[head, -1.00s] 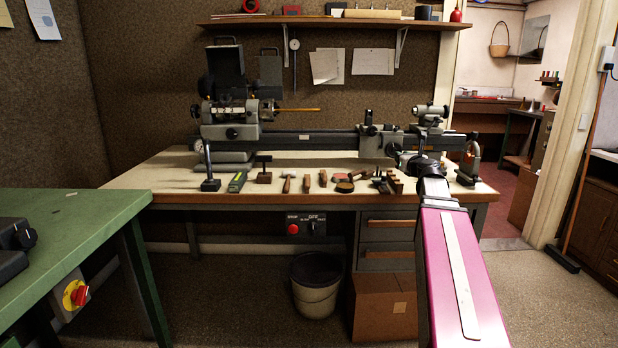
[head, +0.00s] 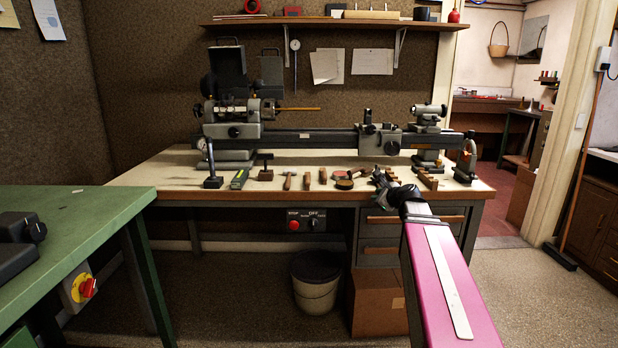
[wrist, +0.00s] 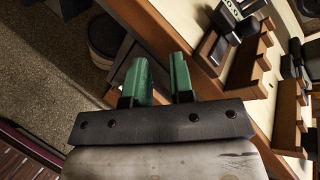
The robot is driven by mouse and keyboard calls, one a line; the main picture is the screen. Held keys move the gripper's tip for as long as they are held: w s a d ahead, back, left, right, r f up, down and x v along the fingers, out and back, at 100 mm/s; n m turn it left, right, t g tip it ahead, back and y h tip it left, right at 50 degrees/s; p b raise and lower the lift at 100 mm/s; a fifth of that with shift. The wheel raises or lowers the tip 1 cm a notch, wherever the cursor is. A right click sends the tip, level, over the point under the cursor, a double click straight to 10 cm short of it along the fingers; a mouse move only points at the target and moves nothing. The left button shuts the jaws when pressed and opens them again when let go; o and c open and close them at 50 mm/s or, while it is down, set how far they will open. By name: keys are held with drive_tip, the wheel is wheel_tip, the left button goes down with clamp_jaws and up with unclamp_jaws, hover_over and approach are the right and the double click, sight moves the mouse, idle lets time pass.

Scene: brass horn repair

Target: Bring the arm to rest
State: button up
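My arm (head: 452,285), pink with a pale strip, reaches from the bottom right of the head view toward the front right of the workbench (head: 170,178). My gripper (head: 382,178) is small and dark there, in front of the bench's right part. In the wrist view my gripper (wrist: 161,68) shows two green fingers standing apart, with nothing visible between them. The bench's front edge (wrist: 170,40) runs diagonally just beyond the fingers.
A small lathe (head: 310,138) stands along the bench, with several hand tools in front. A wooden rack (head: 428,180) lies right of my gripper. A bin (head: 315,285) and a cardboard box (head: 378,303) stand below. A green table (head: 80,215) is at left.

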drive_tip(key=s+a+f+n+g+h, duration=0.1)
drive_tip(key=s+a+f+n+g, duration=0.4)
drive_tip(key=f, duration=0.4)
drive_tip(key=s+a+f+n+g, duration=0.2)
drive_tip(key=s+f+n, duration=0.45)
drive_tip(key=f, duration=0.25)
drive_tip(key=s+f+n+g+h, duration=0.4)
drive_tip(key=s+f+n, duration=0.6)
drive_tip(key=s, duration=0.3)
drive_tip(key=shift+n+g, duration=0.75)
drive_tip(key=shift+g, duration=0.15)
drive_tip(key=shift+f, duration=0.1)
